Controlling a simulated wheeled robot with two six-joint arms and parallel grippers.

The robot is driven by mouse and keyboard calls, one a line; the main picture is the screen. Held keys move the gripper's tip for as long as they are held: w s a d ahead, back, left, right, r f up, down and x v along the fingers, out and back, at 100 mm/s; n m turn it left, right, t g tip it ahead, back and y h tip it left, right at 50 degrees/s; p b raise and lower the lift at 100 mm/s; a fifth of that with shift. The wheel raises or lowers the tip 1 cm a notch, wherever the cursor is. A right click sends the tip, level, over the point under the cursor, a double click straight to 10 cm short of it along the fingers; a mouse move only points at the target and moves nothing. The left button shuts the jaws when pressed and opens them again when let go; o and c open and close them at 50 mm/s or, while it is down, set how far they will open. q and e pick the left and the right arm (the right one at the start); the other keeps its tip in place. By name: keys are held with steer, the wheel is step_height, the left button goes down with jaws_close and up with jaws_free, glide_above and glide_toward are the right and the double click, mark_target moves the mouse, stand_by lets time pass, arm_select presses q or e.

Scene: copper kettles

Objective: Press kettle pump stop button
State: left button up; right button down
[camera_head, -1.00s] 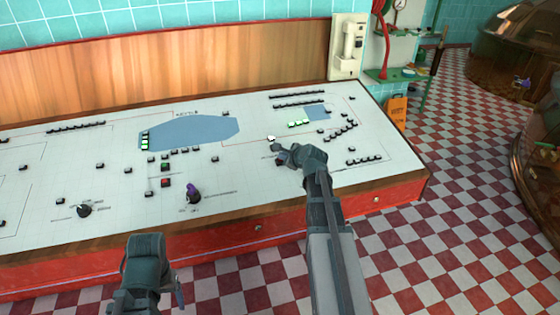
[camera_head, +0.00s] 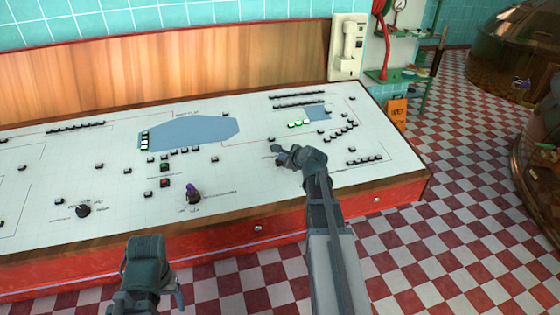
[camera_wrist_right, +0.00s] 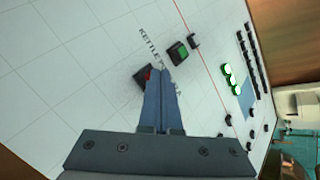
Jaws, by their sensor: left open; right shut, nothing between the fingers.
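In the right wrist view, a dark button with a red face (camera_wrist_right: 148,74) sits on the white panel beside printed lettering that begins "KETTLE". My right gripper (camera_wrist_right: 160,72) is shut with nothing between its fingers; its tips lie over the red button and partly hide it. They look to be at or very near it, but contact cannot be told. A green button (camera_wrist_right: 178,52), now unlit, is beside it. In the head view my right gripper (camera_head: 279,153) is low over the panel's right part, just below a small button (camera_head: 271,139). My left gripper (camera_head: 178,292) is open, before the panel's front edge.
The control panel (camera_head: 60,160) carries several other buttons, lit green indicators (camera_head: 298,124), another red button (camera_head: 165,183) and a purple-topped knob (camera_head: 193,192). A wall telephone (camera_head: 347,45) is behind.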

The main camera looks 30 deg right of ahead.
steer(key=shift+r, duration=0.15)
steer(key=shift+s+r+p, duration=0.15)
steer(key=shift+r+p, duration=0.45)
steer(key=shift+p, duration=0.1)
steer(key=shift+r, duration=0.1)
steer(key=r+p, duration=0.2)
steer(key=s+r+p, duration=0.1)
steer(key=r+p, duration=0.1)
steer(key=p, duration=0.1)
steer(key=shift+a+r, duration=0.15)
steer(key=shift+r, duration=0.2)
